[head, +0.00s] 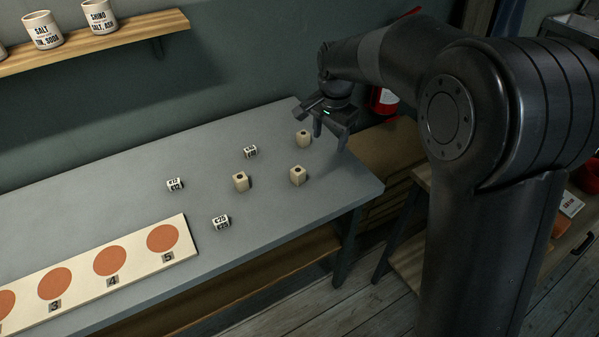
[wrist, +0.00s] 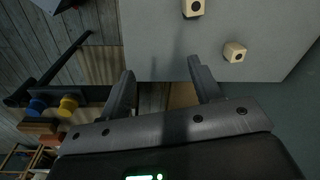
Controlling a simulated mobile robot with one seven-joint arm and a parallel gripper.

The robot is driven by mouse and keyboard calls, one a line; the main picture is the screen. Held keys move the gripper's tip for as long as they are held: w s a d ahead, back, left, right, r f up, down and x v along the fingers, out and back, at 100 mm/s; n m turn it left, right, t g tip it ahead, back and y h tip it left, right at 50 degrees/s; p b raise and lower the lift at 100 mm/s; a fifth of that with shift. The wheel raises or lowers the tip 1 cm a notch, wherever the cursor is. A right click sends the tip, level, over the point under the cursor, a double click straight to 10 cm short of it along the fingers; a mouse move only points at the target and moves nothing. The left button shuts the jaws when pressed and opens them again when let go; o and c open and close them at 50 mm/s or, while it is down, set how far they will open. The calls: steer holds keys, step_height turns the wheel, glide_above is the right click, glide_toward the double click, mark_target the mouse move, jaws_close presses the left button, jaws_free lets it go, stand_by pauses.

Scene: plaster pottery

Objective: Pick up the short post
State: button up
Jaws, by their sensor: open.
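Three cream posts with a dark hole in the top stand on the grey table: a back one (head: 303,140), a front right one (head: 298,177) and a left one (head: 240,183). They look close in height, so I cannot tell which is the short post. My gripper (head: 331,136) is open and empty, above the table's right end, just right of the back post. In the wrist view my open fingers (wrist: 161,70) have nothing between them. Two posts show beyond them, one at the right (wrist: 235,53) and one at the top edge (wrist: 193,9).
Small labelled blocks (head: 250,152) (head: 175,185) (head: 220,222) lie among and left of the posts. A cream board (head: 140,262) with numbered orange discs lies at the front left of the table (head: 110,190). A wall shelf (head: 110,38) holds labelled cups.

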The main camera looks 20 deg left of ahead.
steer(key=m+g, duration=0.1)
glide_above(298, 170)
step_height(298, 170, down, 8)
steer(key=shift+d, duration=0.15)
step_height(298, 170, down, 5)
steer(key=shift+r, duration=0.1)
steer(key=shift+f, duration=3.05)
steer(key=shift+c, duration=0.2)
steer(key=shift+a, duration=0.2)
steer(key=c, duration=1.1)
